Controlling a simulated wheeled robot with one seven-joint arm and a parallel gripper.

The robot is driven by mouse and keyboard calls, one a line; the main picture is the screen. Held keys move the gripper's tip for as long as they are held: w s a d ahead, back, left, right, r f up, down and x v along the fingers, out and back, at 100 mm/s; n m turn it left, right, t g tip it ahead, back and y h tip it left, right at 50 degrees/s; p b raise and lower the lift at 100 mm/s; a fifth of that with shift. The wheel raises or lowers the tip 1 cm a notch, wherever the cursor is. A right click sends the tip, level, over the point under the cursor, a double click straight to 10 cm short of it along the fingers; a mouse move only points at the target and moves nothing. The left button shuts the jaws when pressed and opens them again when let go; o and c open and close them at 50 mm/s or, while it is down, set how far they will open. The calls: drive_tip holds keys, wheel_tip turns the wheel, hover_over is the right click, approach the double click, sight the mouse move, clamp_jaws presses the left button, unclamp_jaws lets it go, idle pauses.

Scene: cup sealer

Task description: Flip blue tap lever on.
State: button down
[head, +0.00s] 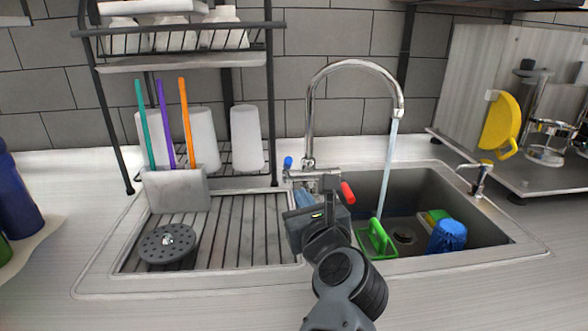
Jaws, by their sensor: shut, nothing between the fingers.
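The chrome tap (310,110) stands behind the sink, its curved spout reaching over the right basin. Its small blue lever (288,162) is at the left end of the tap body and points up. Its red lever (347,193) is at the right end and tilts forward. A pale blue water stream (388,165) falls from the spout into the basin. My gripper (325,188) is shut and empty, in front of the tap body and right of the blue lever. It hides part of the tap body; I cannot tell whether it touches the tap.
The sink basin (470,222) holds a green holder (376,240) and a blue item (447,237). A utensil holder (177,190) with colored straws and a dark round strainer (166,243) stand on the left drainboard. A dark shelf rack (185,62) rises behind them. A soap dispenser (480,178) is at right.

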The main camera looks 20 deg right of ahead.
sight(289, 160)
drive_tip(key=shift+w+d+r+p, duration=0.1)
drive_tip(key=shift+w+r+p, duration=0.25)
drive_tip(key=shift+w, duration=0.55)
drive_tip(key=shift+w+d+r+p, duration=0.1)
drive_tip(key=shift+w+r+p, duration=0.3)
drive_tip(key=shift+w, duration=0.55)
drive_tip(key=shift+w+d+r+p, duration=0.1)
drive_tip(key=shift+w+r+p, duration=0.25)
drive_tip(key=shift+w, duration=0.55)
drive_tip(key=shift+w+d+r, duration=0.1)
drive_tip(key=shift+w+r, duration=0.3)
drive_tip(key=shift+r, duration=0.15)
drive_tip(key=shift+w+r, duration=0.1)
drive_tip(key=shift+r, duration=0.4)
